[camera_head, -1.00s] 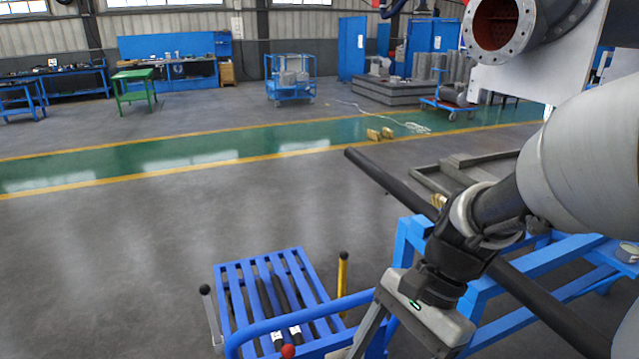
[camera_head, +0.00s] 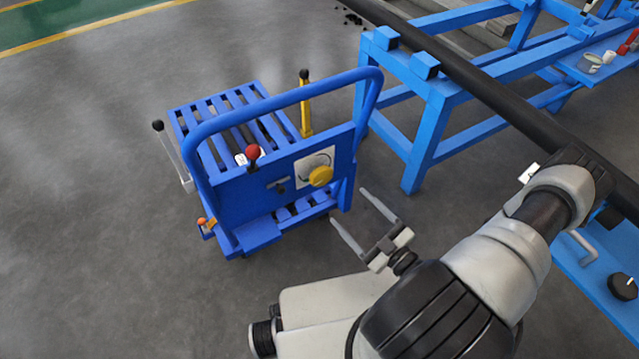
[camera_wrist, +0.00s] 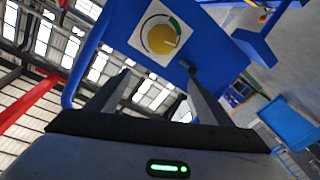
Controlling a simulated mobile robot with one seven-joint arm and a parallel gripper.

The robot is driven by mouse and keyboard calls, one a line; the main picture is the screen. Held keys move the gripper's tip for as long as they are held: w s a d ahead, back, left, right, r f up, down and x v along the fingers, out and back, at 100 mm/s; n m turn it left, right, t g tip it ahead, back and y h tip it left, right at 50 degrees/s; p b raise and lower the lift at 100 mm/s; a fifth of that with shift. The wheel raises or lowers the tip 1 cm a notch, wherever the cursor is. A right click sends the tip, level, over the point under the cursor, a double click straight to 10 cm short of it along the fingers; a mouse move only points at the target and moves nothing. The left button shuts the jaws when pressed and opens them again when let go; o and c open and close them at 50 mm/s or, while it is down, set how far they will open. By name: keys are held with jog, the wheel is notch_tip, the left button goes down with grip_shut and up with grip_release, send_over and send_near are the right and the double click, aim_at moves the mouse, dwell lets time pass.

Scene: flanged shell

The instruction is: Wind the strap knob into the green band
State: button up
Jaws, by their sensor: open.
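The strap knob (camera_head: 320,176) is a round yellow knob on a white dial plate (camera_head: 304,166) on the blue cart's end panel. In the wrist view the knob (camera_wrist: 160,38) shows at the top centre, with a pale line towards its lower right. The green band (camera_wrist: 174,24) is a short arc on the dial plate, at the knob's upper right. My gripper (camera_head: 350,206) is open and empty, in front of and below the knob, apart from it. In the wrist view its fingers (camera_wrist: 158,72) point towards the panel, below the dial plate.
The blue cart (camera_head: 240,228) has a curved blue handle rail (camera_head: 290,88), a red-ball lever (camera_head: 253,152) and a yellow post (camera_head: 305,110). A blue bench frame (camera_head: 430,140) carrying a long dark bar (camera_head: 480,80) stands to the right. Floor left of the cart is clear.

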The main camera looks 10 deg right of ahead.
aim_at(324, 180)
notch_tip(324, 180, down, 4)
jog(key=m+h, duration=0.3)
jog(key=m, duration=0.1)
jog(key=shift+t, duration=0.4)
jog(key=b+x, duration=0.3)
jog(key=x, duration=1.3)
jog(key=shift+w+a, duration=0.15)
jog(key=shift+w, duration=0.15)
jog(key=shift+c, duration=0.3)
jog(key=c, duration=1)
